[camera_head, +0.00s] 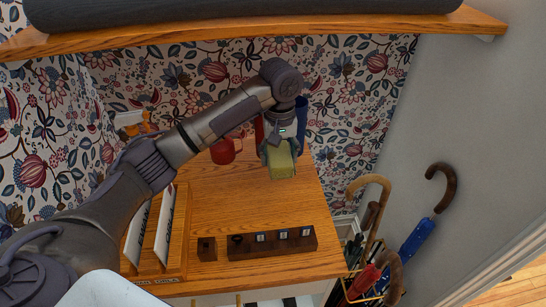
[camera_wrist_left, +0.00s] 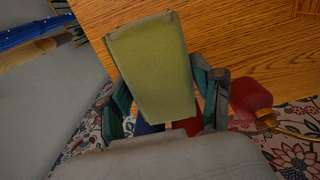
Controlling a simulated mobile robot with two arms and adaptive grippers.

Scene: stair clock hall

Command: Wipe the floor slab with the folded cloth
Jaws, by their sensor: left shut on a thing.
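A yellow-green folded cloth (camera_head: 281,161) is held in my left gripper (camera_head: 277,146) above the wooden top at the centre of the head view. In the left wrist view, the cloth (camera_wrist_left: 153,70) sits between the two teal-edged fingers of my left gripper (camera_wrist_left: 166,98), which are shut on it. The cloth looks like a thick block and stands out beyond the fingers. It appears to be off the wooden top, though the exact gap is hard to judge. I cannot pick out the floor slab with certainty. My right gripper is not in view.
On the wooden top (camera_head: 220,200) are a red mug (camera_head: 223,152), a dark peg rail (camera_head: 272,244), a small dark block (camera_head: 207,249) and a wooden rack (camera_head: 178,235) with white panels. Canes and umbrellas (camera_head: 412,240) stand at right. A shelf (camera_head: 250,29) crosses above.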

